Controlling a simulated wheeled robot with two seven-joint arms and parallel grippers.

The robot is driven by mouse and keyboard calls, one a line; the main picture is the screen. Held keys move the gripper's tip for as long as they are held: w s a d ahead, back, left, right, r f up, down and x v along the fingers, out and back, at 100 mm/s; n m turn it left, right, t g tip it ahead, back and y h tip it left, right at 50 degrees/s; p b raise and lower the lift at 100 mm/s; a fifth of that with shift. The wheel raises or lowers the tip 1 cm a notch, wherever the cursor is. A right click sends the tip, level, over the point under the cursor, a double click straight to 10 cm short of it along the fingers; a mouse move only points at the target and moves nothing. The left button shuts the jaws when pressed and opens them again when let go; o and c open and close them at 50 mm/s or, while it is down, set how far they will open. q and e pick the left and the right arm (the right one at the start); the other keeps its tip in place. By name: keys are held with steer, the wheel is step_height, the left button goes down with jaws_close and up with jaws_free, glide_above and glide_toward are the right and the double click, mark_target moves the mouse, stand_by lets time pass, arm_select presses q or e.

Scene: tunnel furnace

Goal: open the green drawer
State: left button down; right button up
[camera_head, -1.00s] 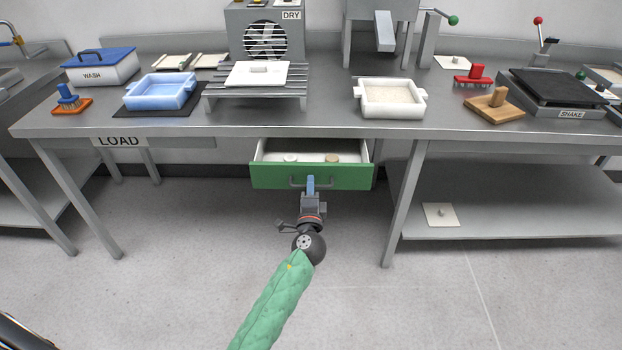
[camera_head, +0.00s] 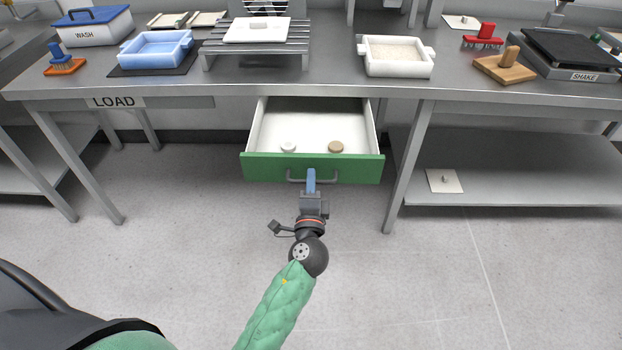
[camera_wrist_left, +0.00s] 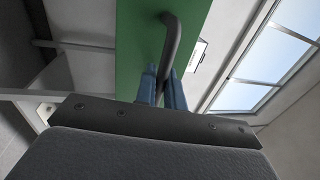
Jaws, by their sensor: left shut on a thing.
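The green drawer (camera_head: 262,168) sits under the middle of the steel table and stands well open in the head view. Its white inside shows a white round piece (camera_head: 288,147) and a tan round piece (camera_head: 335,147) near the front. My left gripper (camera_head: 311,182) is shut on the grey bar handle (camera_head: 297,180) at the drawer front. In the left wrist view the blue fingers (camera_wrist_left: 162,88) close around the handle (camera_wrist_left: 171,45), with the green front (camera_wrist_left: 135,40) behind it. My right gripper is not in view.
The steel table (camera_head: 330,78) carries a blue tray (camera_head: 155,50), a rack (camera_head: 257,45), a white tray of pale grains (camera_head: 397,72) and a shake plate (camera_head: 573,50). A table leg (camera_head: 408,165) stands right of the drawer. The floor in front is clear.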

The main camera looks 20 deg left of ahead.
arm_select(q)
steer(key=c, duration=1.6)
jaws_free()
steer(key=shift+f, duration=0.1)
steer(key=b+v, duration=0.2)
steer(key=v, duration=0.5)
steer(key=shift+s, duration=0.4)
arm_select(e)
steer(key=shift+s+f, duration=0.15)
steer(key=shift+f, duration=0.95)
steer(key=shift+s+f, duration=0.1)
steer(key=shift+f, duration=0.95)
arm_select(q)
steer(key=shift+d, duration=0.1)
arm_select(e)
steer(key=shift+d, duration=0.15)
